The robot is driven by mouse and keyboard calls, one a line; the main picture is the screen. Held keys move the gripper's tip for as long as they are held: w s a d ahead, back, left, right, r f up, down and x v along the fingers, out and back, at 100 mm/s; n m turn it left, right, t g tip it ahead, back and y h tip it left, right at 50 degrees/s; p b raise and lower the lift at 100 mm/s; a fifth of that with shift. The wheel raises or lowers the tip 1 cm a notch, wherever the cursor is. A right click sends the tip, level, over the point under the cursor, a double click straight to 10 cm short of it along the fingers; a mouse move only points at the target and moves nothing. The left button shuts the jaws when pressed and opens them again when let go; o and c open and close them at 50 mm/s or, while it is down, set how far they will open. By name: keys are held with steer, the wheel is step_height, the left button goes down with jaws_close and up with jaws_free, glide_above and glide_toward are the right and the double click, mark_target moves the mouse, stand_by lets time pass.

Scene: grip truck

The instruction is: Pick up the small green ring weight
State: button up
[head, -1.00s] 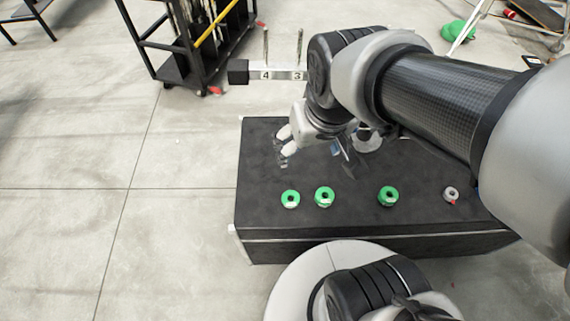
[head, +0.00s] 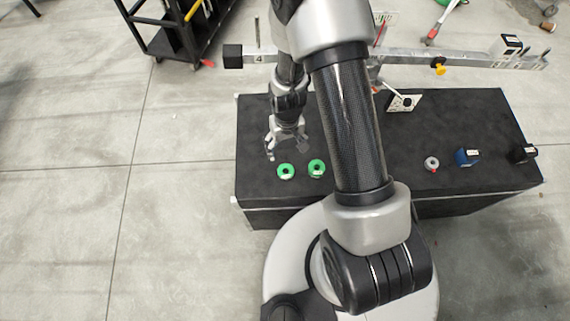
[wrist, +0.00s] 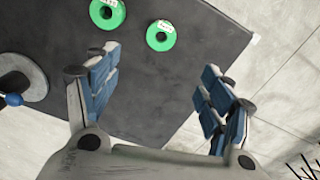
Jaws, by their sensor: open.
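Two green ring weights lie flat near the front left of the black table. The left ring (head: 286,171) looks slightly smaller than the ring to its right (head: 317,168). In the wrist view the smaller ring (wrist: 161,35) lies near the table's edge and the larger ring (wrist: 107,13) is at the top, partly cut off. Both carry a pale label. My gripper (head: 287,150) is open and empty above the table, just behind the left ring. In the wrist view both rings lie beyond the open fingers (wrist: 162,88), the smaller one roughly between them in line.
The black table (head: 380,140) has a grey ring weight (head: 432,163), a blue weight (head: 466,157) and a black weight (head: 523,153) on its right. A numbered metal rail (head: 400,58) spans behind. My arm covers the table's middle. A black cart (head: 175,40) stands at back left.

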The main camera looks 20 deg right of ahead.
steer(key=b, duration=0.4)
glide_above(286, 172)
step_height(286, 172, down, 12)
step_height(286, 172, down, 5)
steer(key=shift+f+b, duration=0.1)
steer(key=shift+b, duration=1.05)
steer(key=shift+c, duration=0.3)
steer(key=c, duration=1.3)
steer(key=shift+r, duration=0.2)
step_height(286, 172, up, 28)
steer(key=p, duration=1.2)
steer(key=shift+f, duration=0.25)
